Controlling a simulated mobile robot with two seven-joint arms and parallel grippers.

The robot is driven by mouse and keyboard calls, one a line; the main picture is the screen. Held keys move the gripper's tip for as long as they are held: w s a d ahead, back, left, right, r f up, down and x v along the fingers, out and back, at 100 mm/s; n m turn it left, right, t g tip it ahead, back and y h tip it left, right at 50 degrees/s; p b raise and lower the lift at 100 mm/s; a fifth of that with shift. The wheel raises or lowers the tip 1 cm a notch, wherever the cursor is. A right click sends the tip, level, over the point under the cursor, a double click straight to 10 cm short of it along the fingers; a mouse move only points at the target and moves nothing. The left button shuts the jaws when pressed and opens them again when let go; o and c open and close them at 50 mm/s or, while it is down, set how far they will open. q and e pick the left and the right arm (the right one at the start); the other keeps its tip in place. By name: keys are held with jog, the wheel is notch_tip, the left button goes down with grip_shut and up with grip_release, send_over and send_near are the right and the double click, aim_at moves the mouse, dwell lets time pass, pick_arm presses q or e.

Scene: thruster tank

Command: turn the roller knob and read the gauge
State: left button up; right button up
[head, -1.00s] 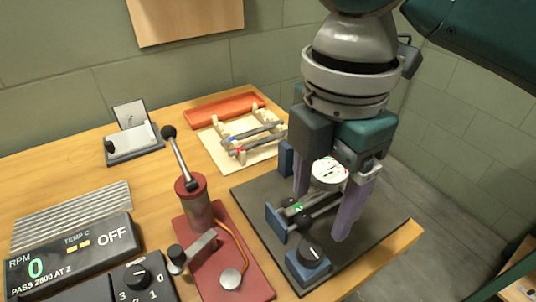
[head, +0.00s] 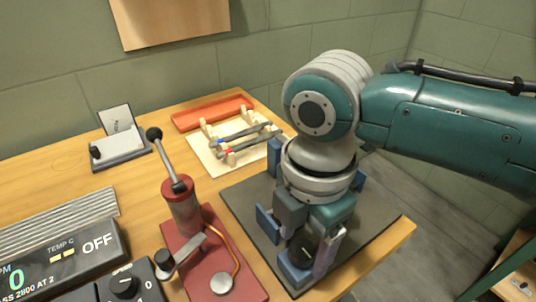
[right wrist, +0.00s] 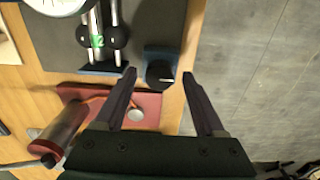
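The roller knob (head: 300,252) is black and sits on a blue block at the front corner of the dark base plate (head: 375,225). The right wrist view shows the knob (right wrist: 160,73) between my fingertips in the picture; I cannot tell whether they touch it. My right gripper (head: 312,258) points down over the knob with its purple fingers apart. The same gripper (right wrist: 159,76) looks open in the right wrist view. The white gauge (right wrist: 55,3) is cut off at the top left there, unreadable, and hidden behind my arm in the head view. My left gripper is not in view.
Rollers with a green "2" label (right wrist: 97,40) lie beside the knob. A red hand pump (head: 182,210) with a lever stands left of the plate. A display box (head: 65,262) reads OFF. A rod rack (head: 235,150) and orange tray (head: 212,111) lie behind.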

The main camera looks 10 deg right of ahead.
grip_shut()
dwell(0.3)
